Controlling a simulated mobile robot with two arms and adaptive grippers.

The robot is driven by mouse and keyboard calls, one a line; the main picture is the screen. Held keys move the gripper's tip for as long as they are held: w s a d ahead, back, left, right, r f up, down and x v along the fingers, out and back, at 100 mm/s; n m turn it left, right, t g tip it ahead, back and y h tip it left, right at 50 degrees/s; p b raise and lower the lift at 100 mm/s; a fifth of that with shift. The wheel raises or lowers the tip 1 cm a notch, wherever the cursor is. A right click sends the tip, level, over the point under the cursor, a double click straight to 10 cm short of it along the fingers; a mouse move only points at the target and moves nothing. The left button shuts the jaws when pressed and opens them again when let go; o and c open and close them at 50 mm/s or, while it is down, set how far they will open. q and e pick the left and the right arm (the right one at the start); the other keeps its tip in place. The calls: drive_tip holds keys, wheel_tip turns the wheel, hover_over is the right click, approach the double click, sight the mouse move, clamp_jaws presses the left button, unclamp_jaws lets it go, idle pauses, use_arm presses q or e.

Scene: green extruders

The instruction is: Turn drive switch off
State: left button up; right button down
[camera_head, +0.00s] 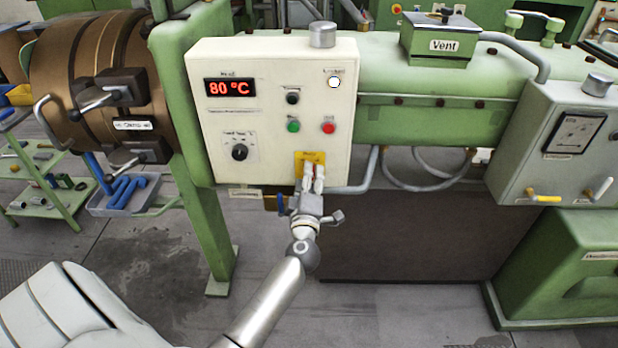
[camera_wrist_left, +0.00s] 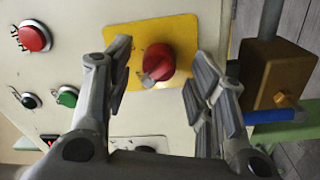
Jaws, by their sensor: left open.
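The drive switch is a red rotary knob (camera_wrist_left: 158,62) on a yellow plate (camera_wrist_left: 186,30), seen between my fingers in the left wrist view. In the head view the yellow plate (camera_head: 315,158) sits low on the right of the cream control panel (camera_head: 215,125), and the gripper largely hides the knob. My left gripper (camera_head: 312,175) is directly in front of it. In the left wrist view its fingers (camera_wrist_left: 162,82) are open, one on each side of the knob. I cannot tell whether either finger touches it. My right gripper is not in view.
The panel carries a green button (camera_head: 293,126), a red button (camera_head: 328,127), a black dial (camera_head: 239,152) and a red "80 °C" display (camera_head: 230,88). A brown block (camera_wrist_left: 275,75) with a blue part is beside the gripper. Floor below the panel is free.

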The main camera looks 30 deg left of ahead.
use_arm(q)
drive_tip(key=v, duration=1.1)
drive_tip(key=shift+s, duration=0.1)
drive_tip(key=s+d+f+m+g+h+b, duration=0.1)
drive_tip(key=s+d+f+m+h, duration=0.25)
drive_tip(key=f, duration=0.85)
drive_tip(key=s+d+f+m+g+h+b, duration=0.15)
drive_tip(key=d+f+m+h, duration=0.35)
drive_tip(key=f, duration=0.6)
drive_tip(key=s+d+f+m+g+h+b, duration=0.1)
drive_tip(key=s+d+f+m+b, duration=0.15)
drive_tip(key=f+m, duration=0.65)
drive_tip(key=s+d+f+g+h, duration=0.1)
drive_tip(key=s+f+g, duration=0.2)
drive_tip(key=s+f, duration=0.45)
drive_tip(key=s+d+f+g+h, duration=0.15)
drive_tip(key=s+f, duration=0.35)
drive_tip(key=f, duration=0.5)
drive_tip(key=s+a+f+m+g, duration=0.1)
drive_tip(key=s+a+f+g, duration=0.1)
drive_tip(key=s, duration=0.5)
drive_tip(key=s+a+f+m+g+y+b, duration=0.1)
drive_tip(key=s+f+m+g, duration=0.1)
drive_tip(key=s+f, duration=0.3)
drive_tip(key=s+a+f+m+g+y+b, duration=0.1)
drive_tip(key=s+a+f+m+g, duration=0.1)
drive_tip(key=s, duration=0.8)
drive_tip(key=shift+a+f+g, duration=0.35)
drive_tip(key=shift+f+g, duration=0.15)
drive_tip(key=shift+f, duration=0.25)
